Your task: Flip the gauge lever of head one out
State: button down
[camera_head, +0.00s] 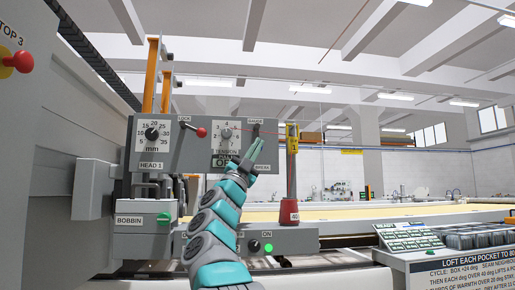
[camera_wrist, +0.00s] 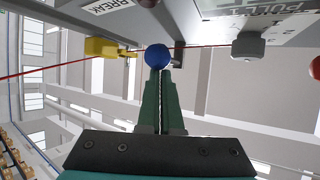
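The head one panel (camera_head: 172,166) carries the labels HEAD 1, LOCK, TENSION, GAUGE and BREAK. The gauge lever (camera_head: 255,131) is a small dark part under the GAUGE label, largely hidden by my fingers in the head view. In the wrist view a blue ball knob (camera_wrist: 158,55), apparently on the gauge lever, stands right at my fingertips, with a dark stub beside it.
The lock lever with its red knob (camera_head: 201,132) and the tension dial (camera_head: 226,133) are left of my fingers. A yellow device (camera_head: 292,132) on a red-based post stands to the right, with a red thread running to it. The yellowish quilting bed (camera_head: 370,213) lies beyond.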

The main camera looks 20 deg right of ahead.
jog(key=shift+w+f, duration=0.15)
jog(key=s+d+r, duration=0.1)
jog(key=s+r, duration=0.2)
jog(key=b+v, duration=0.1)
jog(key=v, duration=0.9)
jog(key=shift+a+b, duration=0.4)
jog(key=shift+a, duration=0.1)
jog(key=shift+s, duration=0.1)
